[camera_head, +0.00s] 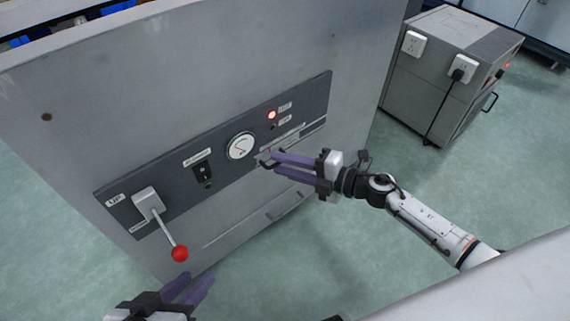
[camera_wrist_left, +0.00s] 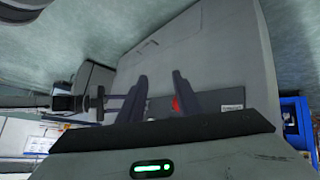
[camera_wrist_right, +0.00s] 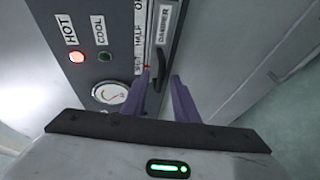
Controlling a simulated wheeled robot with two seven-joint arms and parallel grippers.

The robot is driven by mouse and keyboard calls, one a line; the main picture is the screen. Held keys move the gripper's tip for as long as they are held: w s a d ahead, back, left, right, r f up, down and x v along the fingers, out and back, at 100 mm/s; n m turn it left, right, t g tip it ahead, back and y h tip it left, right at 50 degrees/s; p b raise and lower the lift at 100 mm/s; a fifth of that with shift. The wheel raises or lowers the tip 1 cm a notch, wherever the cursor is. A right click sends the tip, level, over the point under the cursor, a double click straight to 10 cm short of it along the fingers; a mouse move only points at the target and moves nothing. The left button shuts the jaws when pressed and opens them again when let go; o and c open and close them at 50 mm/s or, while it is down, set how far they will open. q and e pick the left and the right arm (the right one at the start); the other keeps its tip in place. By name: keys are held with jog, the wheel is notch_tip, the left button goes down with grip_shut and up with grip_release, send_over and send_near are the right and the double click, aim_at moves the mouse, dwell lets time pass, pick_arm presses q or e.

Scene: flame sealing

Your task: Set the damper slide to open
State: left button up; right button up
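The damper slide sits in a slot on the dark control panel (camera_head: 222,148). In the right wrist view the slide's black curved handle (camera_wrist_right: 161,72) is at the lower end of the labelled strip, with a small red mark beside it. Labels there include DAMPER, HALF and one partly covered. My right gripper (camera_head: 271,161) is open at the panel. Its fingertips (camera_wrist_right: 161,76) are on either side of the handle; I cannot tell whether they touch it. My left gripper (camera_head: 199,277) is open and empty below the lever, and shows in the left wrist view (camera_wrist_left: 160,76).
A lever with a red ball (camera_head: 180,254) sticks out at the panel's left. A rocker switch (camera_head: 203,171) and gauge (camera_head: 241,146) lie between. The HOT lamp (camera_head: 271,115) is lit red. A grey cabinet (camera_head: 432,82) stands to the right. The floor between is clear.

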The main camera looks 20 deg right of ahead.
grip_shut()
dwell(1.3)
